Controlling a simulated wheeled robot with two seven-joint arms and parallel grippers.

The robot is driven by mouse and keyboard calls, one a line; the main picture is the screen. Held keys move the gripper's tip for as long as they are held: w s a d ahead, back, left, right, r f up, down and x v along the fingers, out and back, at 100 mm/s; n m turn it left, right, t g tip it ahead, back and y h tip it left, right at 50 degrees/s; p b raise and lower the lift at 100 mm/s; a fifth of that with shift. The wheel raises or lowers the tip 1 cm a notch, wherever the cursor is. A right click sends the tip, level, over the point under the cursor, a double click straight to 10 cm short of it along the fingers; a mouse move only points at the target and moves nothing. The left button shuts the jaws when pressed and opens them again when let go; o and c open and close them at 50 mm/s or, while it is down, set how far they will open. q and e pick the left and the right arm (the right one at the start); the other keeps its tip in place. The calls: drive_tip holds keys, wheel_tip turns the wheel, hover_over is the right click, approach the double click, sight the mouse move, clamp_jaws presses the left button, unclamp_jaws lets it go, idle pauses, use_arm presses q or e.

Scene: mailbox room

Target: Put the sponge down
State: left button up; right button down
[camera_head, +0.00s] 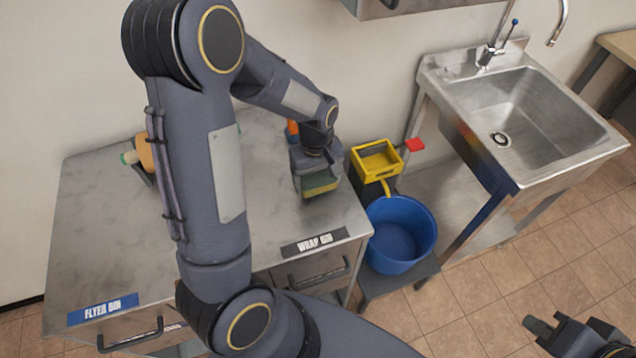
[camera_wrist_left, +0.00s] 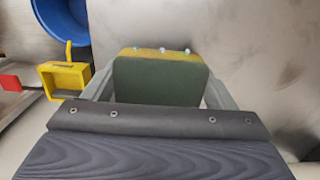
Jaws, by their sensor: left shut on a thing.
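The sponge (camera_head: 320,187) is green with a yellow layer. My left gripper (camera_head: 318,180) is shut on it, over the right part of the steel counter (camera_head: 265,215). In the left wrist view the sponge (camera_wrist_left: 160,80) sits between the two fingers, its green face toward the camera. I cannot tell whether the sponge touches the counter top. My right gripper (camera_head: 578,335) shows at the bottom right corner, over the tiled floor and away from the counter; its fingers look apart.
A yellow container (camera_head: 376,160) and a blue bucket (camera_head: 400,235) stand just right of the counter. A steel sink (camera_head: 525,115) is further right. An orange bottle (camera_head: 145,153) is at the counter's back left, and an orange item (camera_head: 291,130) is behind my left gripper.

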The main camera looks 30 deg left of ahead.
sight(318, 186)
use_arm(q)
drive_tip(key=shift+f, duration=1.35)
drive_tip(key=shift+f, duration=0.1)
drive_tip(key=shift+f, duration=0.15)
drive_tip(key=o, duration=1)
drive_tip(key=shift+r, duration=0.25)
